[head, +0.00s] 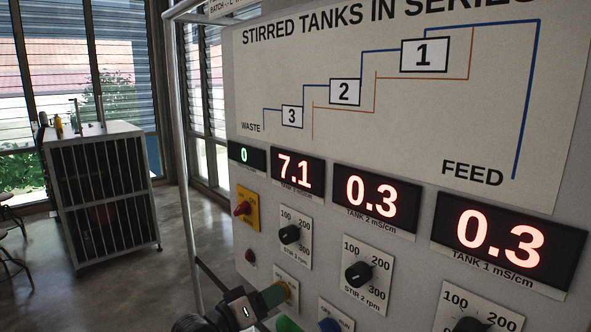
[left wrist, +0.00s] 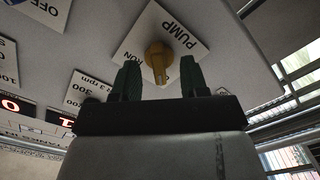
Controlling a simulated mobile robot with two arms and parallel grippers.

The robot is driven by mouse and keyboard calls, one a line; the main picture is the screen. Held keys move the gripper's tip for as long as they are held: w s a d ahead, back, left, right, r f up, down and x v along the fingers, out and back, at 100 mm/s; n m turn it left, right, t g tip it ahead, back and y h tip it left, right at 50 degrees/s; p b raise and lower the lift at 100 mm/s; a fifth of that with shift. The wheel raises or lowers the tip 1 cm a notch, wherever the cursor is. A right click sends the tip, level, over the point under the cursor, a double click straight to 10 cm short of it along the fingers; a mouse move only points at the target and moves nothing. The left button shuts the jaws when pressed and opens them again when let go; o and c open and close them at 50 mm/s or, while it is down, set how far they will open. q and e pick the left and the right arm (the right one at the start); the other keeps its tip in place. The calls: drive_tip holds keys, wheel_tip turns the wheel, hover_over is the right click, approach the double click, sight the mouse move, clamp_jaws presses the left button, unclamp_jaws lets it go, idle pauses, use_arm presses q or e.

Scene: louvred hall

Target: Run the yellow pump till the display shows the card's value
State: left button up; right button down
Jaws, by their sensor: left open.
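In the head view the fingers mostly hide the knob. The red displays read 7.1 (head: 294,172), 0.3 for tank 2 (head: 371,189) and 0.3 for tank 1 (head: 499,237). A small green display (head: 245,155) reads 0. A BATCH card (head: 226,5) is cut off at the top; its value is unreadable.
A red knob (head: 242,208) sits on a yellow plate. A slatted cabinet (head: 103,195) stands left; floor between is clear.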

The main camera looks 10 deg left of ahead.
use_arm(q)
drive_tip(key=v, duration=0.6)
drive_tip(key=shift+b, duration=0.3)
drive_tip(key=b+v, duration=0.6)
drive_tip(key=v, duration=0.4)
drive_tip(key=shift+s+a, duration=0.25)
drive_tip(key=shift+s, duration=0.1)
